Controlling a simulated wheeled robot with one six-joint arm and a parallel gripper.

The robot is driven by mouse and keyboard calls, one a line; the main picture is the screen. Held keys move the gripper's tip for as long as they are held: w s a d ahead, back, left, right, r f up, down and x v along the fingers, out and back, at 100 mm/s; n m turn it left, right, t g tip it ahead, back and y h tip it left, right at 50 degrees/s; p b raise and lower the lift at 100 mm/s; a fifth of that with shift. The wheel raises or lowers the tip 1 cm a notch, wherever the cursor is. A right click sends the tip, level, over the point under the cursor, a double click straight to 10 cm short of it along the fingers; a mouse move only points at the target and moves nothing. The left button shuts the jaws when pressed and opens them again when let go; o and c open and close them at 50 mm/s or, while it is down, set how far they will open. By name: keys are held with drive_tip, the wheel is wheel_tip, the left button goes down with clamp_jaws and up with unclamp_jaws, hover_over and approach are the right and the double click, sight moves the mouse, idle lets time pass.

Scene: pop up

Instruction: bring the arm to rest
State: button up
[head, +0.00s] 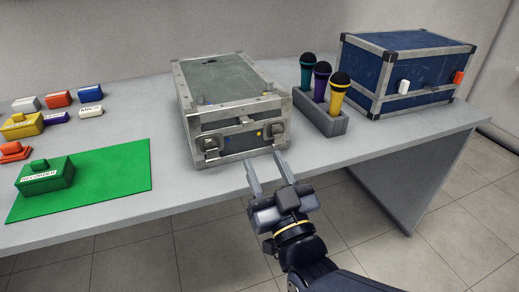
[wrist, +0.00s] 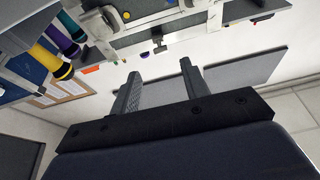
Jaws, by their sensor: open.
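My gripper (head: 266,168) is open and empty in the head view. Its two fingers point at the front of a grey metal-edged case (head: 225,90), just short of the table's front edge. In the wrist view the open fingers (wrist: 160,85) show with nothing between them, and the underside or front of the case (wrist: 150,25) shows beyond. My arm comes in from the lower right of the head view.
A grey rack (head: 318,115) holds teal, purple and yellow microphones right of the case. A blue case (head: 405,70) stands at the table's right end. A green block (head: 45,176) sits on a green mat (head: 120,165) at left, with several coloured blocks behind. The floor in front is clear.

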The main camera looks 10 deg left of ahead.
sight(249, 123)
drive_tip(key=shift+s+d+f, duration=0.1)
drive_tip(key=shift+s+d, duration=0.1)
drive_tip(key=x, duration=1.1)
drive_tip(key=shift+r, duration=0.4)
drive_tip(key=shift+r+p, duration=0.15)
drive_tip(key=shift+p, duration=0.4)
